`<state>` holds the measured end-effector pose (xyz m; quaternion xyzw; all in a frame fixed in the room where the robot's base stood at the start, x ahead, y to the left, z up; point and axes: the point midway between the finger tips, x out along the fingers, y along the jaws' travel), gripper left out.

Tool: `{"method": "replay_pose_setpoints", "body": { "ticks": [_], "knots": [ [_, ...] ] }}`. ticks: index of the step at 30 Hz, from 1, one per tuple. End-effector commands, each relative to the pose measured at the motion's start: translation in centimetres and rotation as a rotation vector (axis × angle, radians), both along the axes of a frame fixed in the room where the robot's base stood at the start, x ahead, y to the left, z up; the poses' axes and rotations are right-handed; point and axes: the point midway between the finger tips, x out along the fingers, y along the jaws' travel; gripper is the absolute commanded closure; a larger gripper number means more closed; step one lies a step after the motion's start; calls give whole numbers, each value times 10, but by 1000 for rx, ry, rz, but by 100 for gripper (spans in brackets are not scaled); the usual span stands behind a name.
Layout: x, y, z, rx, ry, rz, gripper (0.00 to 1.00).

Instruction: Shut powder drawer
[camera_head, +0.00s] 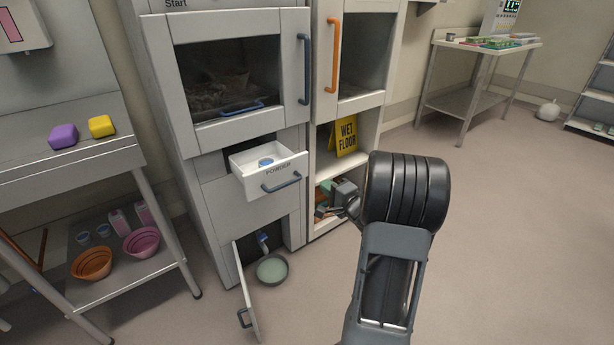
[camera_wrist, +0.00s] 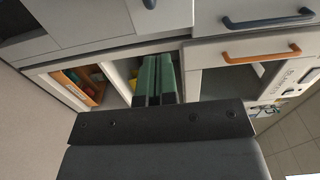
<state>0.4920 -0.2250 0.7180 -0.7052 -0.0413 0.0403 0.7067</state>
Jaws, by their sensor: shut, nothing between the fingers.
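The powder drawer (camera_head: 270,182) is a white drawer marked POWDER with a blue-grey bar handle. In the head view it is pulled out of the tall grey cabinet, and a small blue item shows inside it. My gripper (camera_head: 322,207) is to the right of the drawer and lower, in front of the open lower shelf of the neighbouring unit, apart from the drawer front. In the wrist view its two green fingers (camera_wrist: 158,80) lie side by side, shut and empty. I cannot make out the powder drawer for certain in the wrist view.
Below the drawer, a small door (camera_head: 246,292) stands open beside a grey-green bowl (camera_head: 272,269). A yellow wet-floor sign (camera_head: 346,136) stands on the neighbouring shelf. A grey side table (camera_head: 60,170) is at left.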

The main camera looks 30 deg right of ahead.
Motion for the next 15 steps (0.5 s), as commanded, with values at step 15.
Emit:
{"method": "replay_pose_setpoints", "body": {
  "ticks": [15],
  "knots": [
    [85,11,-3,-3,1,0,100]
  ]
}}
